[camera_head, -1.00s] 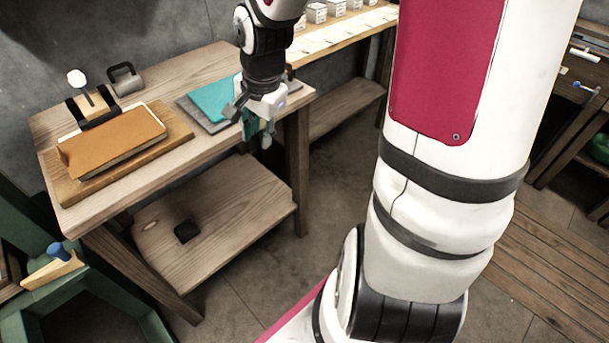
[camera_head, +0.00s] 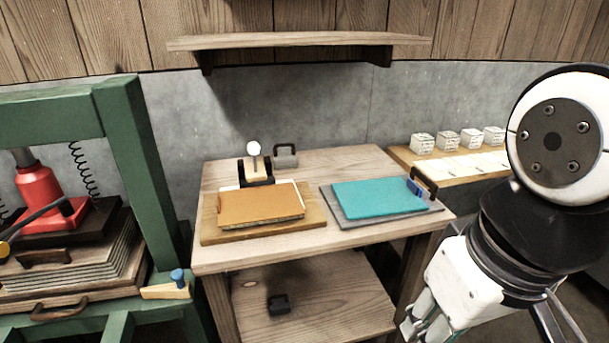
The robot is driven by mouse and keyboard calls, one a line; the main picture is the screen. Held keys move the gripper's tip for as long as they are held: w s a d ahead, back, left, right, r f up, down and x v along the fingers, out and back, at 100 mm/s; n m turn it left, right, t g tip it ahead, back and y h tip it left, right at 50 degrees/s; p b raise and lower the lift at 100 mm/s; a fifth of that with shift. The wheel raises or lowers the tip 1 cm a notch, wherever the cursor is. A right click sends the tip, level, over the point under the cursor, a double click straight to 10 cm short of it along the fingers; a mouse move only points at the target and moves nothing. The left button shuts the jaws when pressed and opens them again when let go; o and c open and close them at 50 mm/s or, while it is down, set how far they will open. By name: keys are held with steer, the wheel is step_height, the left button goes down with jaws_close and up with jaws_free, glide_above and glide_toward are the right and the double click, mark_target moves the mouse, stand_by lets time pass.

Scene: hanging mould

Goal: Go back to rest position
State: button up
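My gripper (camera_head: 425,325) is at the lower right, in front of the table's right front corner and apart from the things on it. Its fingers are partly cut off by the frame's bottom edge, and I cannot tell whether they are open or shut. No held object shows. The wooden table (camera_head: 230,263) bears a tan mould (camera_head: 260,203) on a wooden board (camera_head: 222,235) at left. A teal sheet (camera_head: 375,197) lies on a grey board (camera_head: 362,221) at right.
A green press frame (camera_head: 135,150) with a red jack (camera_head: 45,200) stands at left. A wall shelf (camera_head: 300,41) hangs above. A side table (camera_head: 405,157) with white boxes is at right. A white-knobbed tool (camera_head: 254,160) and a grey weight (camera_head: 285,156) stand at the table's back.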

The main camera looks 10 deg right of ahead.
step_height(320, 180, up, 12)
steer(key=t+p, duration=0.2)
steer(key=p, duration=0.8)
steer(key=shift+d+f, duration=0.15)
steer(key=shift+d, duration=0.05)
